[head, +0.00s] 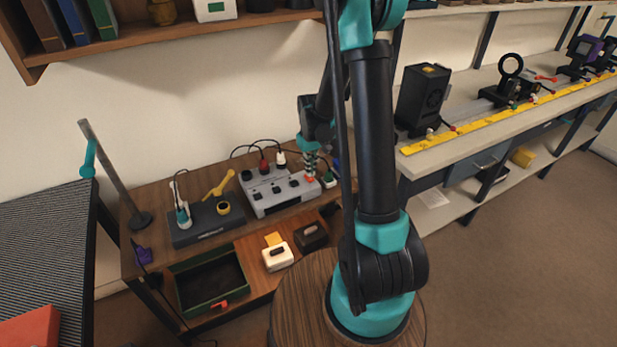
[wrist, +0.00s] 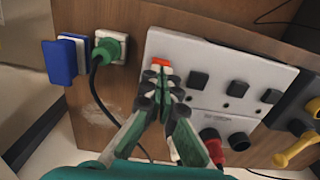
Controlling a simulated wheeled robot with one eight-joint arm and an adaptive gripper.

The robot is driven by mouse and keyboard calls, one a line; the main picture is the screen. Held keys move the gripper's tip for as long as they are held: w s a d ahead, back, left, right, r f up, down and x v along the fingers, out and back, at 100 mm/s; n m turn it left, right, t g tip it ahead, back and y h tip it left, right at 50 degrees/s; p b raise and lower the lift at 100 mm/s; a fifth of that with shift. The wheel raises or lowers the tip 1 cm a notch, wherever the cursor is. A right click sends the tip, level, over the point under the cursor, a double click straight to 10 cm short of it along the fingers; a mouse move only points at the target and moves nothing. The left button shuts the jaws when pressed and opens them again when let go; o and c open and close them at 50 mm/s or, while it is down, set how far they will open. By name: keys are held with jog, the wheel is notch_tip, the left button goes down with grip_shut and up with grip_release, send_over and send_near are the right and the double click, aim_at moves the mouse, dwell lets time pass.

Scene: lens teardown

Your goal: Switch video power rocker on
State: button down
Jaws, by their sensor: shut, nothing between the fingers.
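A grey switch panel (head: 262,199) lies on the wooden bench, and it fills the middle of the wrist view (wrist: 215,66). It carries several rockers: an orange-red one (wrist: 162,64) at one end and black ones (wrist: 237,88) in a row beside it. No label is readable, so I cannot tell which is the video power rocker. My gripper (wrist: 159,84) is shut and empty, with its fingertips right at the orange-red rocker. I cannot tell whether they touch it. In the head view the orange-red rocker (head: 309,179) shows just below my gripper (head: 310,168).
Red (wrist: 212,145) and white plugs stand in the panel's sockets with cords trailing. A green plug (wrist: 108,50) and a blue block (wrist: 60,62) sit beside the panel. A green-rimmed tray (head: 188,313) lies below.

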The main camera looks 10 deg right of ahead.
aim_at(311, 179)
jog(key=shift+f, duration=1.05)
dwell(0.9)
jog(key=shift+r, duration=3.5)
jog(key=shift+s+d+r, duration=0.1)
jog(key=shift+s+r, duration=0.05)
jog(key=shift+s, duration=0.1)
jog(key=s+d+r+m+t, duration=0.1)
jog(key=s+d+t, duration=0.1)
jog(key=s, duration=0.8)
jog(key=s+d+r+m+t, duration=0.2)
jog(key=s, duration=0.9)
jog(key=shift+s+m, duration=0.25)
jog(key=shift+m, duration=0.05)
